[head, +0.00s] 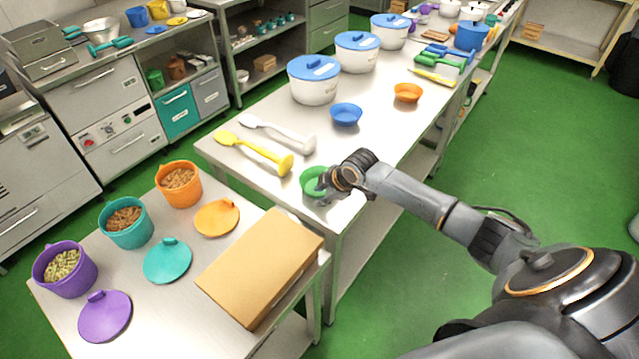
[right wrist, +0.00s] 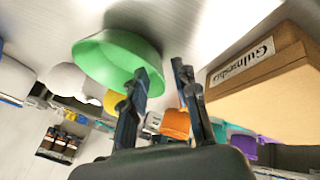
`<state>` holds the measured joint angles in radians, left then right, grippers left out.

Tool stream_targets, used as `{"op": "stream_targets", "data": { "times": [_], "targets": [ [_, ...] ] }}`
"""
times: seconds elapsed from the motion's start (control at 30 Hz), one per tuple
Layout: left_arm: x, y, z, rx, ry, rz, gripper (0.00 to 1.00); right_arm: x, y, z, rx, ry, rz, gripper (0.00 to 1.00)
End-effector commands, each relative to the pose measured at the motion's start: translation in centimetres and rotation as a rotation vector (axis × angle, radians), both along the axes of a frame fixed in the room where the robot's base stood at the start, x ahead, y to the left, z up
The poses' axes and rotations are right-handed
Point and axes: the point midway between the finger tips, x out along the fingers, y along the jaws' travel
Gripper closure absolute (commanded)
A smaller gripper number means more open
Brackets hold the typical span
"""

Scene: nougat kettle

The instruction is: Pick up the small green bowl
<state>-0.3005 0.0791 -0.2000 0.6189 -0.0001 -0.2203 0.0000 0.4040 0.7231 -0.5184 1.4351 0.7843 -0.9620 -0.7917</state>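The small green bowl (head: 309,184) stands at the near corner of the long metal table, partly hidden by my right gripper (head: 326,183). In the right wrist view the green bowl (right wrist: 103,57) appears large, with one finger overlapping its side. The two fingers of the right gripper (right wrist: 160,78) are apart, and the bowl's edge reaches into the gap between them. I cannot tell whether either finger touches the bowl. My left gripper is in neither view.
A blue bowl (head: 346,114) and an orange bowl (head: 407,92) stand farther back. A cardboard box (head: 262,264) sits on the lower near table with several coloured tubs and lids.

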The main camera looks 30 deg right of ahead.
Motion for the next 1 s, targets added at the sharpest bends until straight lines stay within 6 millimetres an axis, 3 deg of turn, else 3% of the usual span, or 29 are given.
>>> {"op": "stream_targets", "data": {
  "times": [0.33, 0.5, 1.0],
  "targets": [
    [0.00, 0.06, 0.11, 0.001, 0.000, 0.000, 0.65, 0.39, 0.12, -0.71, -0.001, 0.000, 0.001, 0.71],
    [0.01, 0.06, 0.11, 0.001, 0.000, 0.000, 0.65, 0.37, 0.12, -0.71, -0.001, 0.000, 0.001, 1.00],
    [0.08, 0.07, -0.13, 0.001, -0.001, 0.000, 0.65, 0.42, 0.08, -0.38, -0.001, -0.001, 0.000, 1.00]
  ]
}}
